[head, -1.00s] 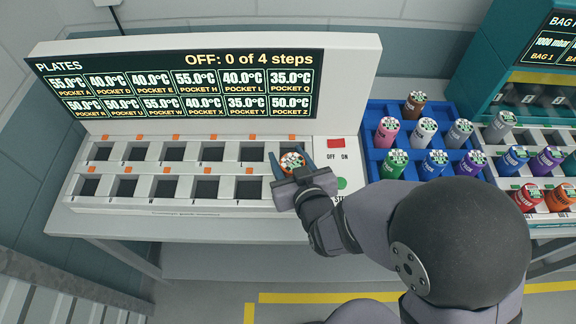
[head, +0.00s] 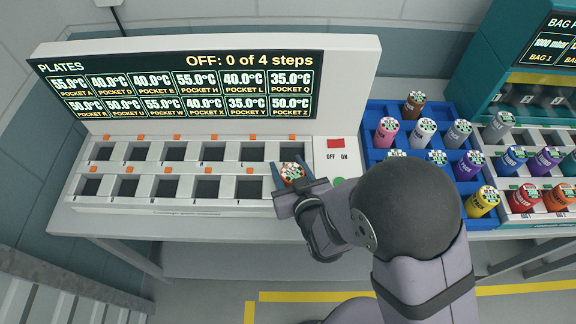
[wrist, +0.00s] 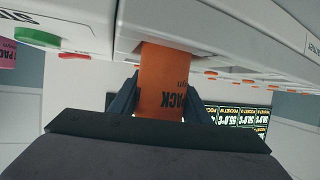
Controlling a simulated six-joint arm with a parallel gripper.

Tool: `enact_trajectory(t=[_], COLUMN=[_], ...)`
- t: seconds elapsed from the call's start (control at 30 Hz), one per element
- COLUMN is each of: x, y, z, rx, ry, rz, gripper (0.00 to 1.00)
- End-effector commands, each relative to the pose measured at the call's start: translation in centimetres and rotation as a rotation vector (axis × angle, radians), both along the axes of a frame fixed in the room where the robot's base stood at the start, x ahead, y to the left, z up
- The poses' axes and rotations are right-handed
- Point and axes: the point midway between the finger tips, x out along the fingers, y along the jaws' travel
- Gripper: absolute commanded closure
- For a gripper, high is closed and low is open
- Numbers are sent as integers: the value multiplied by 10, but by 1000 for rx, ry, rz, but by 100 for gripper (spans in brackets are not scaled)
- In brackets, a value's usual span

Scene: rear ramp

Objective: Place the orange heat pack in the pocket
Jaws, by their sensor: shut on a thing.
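The orange heat pack (head: 292,173) has a patterned green, white and red top. It is at the front right end of the pocket plate (head: 210,203). My gripper (head: 294,176) is shut on it. In the wrist view the orange side of the heat pack (wrist: 163,85) shows between my two dark fingers (wrist: 163,100), with the print "PACK" upside down. Its far end meets the white plate housing; I cannot tell how deep it sits in a pocket. The front-row pocket at the right end is hidden by the pack and my gripper. The other visible pockets, such as this one (head: 250,189), are dark and empty.
A display (head: 180,85) above the plate reads "OFF: 0 of 4 steps". A blue crate (head: 375,140) of coloured packs and a bag machine (head: 500,60) stand farther right.

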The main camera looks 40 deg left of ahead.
Motion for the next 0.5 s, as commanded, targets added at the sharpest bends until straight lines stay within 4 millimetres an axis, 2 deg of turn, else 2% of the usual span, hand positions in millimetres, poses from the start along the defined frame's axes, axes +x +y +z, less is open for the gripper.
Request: enact_trajectory(t=[0.23, 0.27, 0.3, 0.5], x=[0, 0, 0, 0], y=[0, 0, 0, 0], z=[-4, -3, -3, -3], rx=[2, 0, 0, -1], ry=[-1, 0, 0, 0], rz=[0, 0, 0, 0], gripper=[86, 50, 40, 38])
